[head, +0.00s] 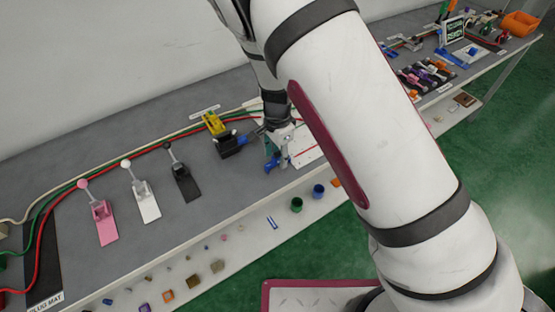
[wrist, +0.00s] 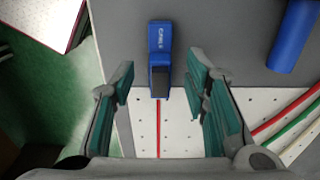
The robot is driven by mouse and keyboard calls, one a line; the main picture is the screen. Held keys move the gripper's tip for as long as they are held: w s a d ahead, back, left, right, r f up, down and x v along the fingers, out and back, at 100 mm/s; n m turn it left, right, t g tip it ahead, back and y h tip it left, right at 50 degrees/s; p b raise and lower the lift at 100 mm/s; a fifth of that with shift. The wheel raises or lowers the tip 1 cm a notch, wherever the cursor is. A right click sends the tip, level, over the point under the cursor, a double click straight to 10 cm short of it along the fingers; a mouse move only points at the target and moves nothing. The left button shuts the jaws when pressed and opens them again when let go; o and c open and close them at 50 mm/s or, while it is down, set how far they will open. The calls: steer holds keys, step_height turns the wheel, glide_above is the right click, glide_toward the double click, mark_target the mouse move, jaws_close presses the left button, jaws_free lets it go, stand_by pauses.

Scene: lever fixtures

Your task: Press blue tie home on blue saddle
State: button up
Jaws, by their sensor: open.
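In the wrist view a blue block (wrist: 160,38) with faint white lettering and a dark lower end (wrist: 159,82) stands between my gripper's fingers. It looks like the blue saddle or tie; I cannot tell which, nor whether two parts are joined there. My gripper (wrist: 161,84) is open, with one green-padded finger to each side and a visible gap to the block. In the head view my gripper (head: 279,135) is over the bench's front part, partly hidden by my arm. Blue parts (head: 282,162) show just below it.
A blue cylinder-like piece (wrist: 293,38) is at upper right. A yellow-and-black fixture (head: 212,124) and pink (head: 107,222), white (head: 145,200) and black (head: 185,182) levers stand left on the bench.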

step_height(320, 180, down, 2)
steer(key=shift+f, duration=0.1)
steer(key=c, duration=0.9)
